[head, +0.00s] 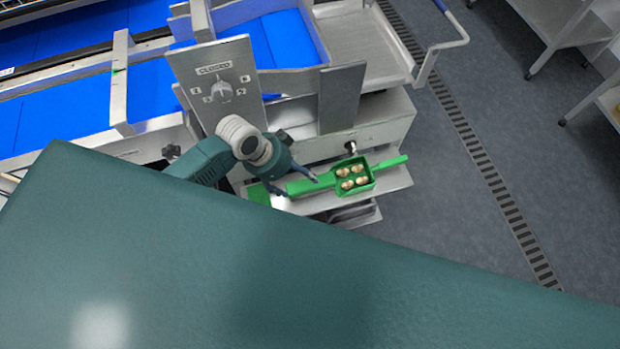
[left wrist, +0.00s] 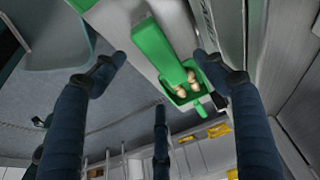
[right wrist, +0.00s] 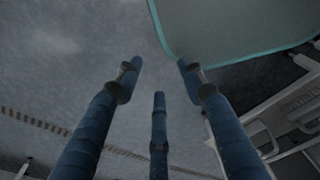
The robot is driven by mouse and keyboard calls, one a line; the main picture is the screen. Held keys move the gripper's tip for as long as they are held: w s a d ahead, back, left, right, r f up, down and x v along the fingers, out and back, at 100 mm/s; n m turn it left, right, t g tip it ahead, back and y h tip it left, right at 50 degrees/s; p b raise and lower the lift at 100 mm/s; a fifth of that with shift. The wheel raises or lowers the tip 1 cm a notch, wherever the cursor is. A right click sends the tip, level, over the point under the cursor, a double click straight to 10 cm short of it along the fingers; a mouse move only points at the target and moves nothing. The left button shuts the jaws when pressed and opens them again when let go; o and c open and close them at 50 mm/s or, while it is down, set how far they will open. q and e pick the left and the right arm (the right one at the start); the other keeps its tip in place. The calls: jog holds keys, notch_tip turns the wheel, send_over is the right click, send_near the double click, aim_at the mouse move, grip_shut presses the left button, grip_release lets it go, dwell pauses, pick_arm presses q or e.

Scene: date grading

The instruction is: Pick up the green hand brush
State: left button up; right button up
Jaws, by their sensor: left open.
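A long green piece (head: 300,187), which looks like the hand brush, lies on a steel shelf at the left of a green tray (head: 372,180) with several brown dates in it. It also shows as a long green block in the left wrist view (left wrist: 158,52), between my fingers. My left gripper (head: 294,184) is open and empty, with its fingertips close over this piece; I cannot tell whether they touch it. Bristles are not visible. My right gripper (right wrist: 160,62) is open and empty over the floor, away from the shelf.
A green handle (head: 392,162) sticks out right of the tray. Another green thing (head: 258,193) is partly hidden by my left gripper. A steel machine with a dial panel (head: 222,85) and blue belts (head: 60,115) stands behind.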

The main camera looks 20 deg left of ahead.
aim_at(308, 187)
pick_arm(q)
jog(key=x, duration=0.2)
jog(key=shift+d+f, duration=0.3)
jog(key=shift+f, duration=0.05)
jog(key=shift+w+d+f, duration=0.1)
jog(key=shift+f, duration=0.2)
jog(key=p+x, duration=0.1)
jog(key=x, duration=0.3)
jog(key=shift+d+f, duration=0.3)
jog(key=shift+f, duration=0.3)
jog(key=shift+c, duration=0.5)
jog(key=c, duration=1.2)
pick_arm(e)
jog(key=shift+s+d+r, duration=0.2)
jog(key=shift+s+d, duration=0.05)
jog(key=shift+s, duration=0.2)
jog(key=shift+s+d+r, duration=0.2)
jog(key=shift+s, duration=0.2)
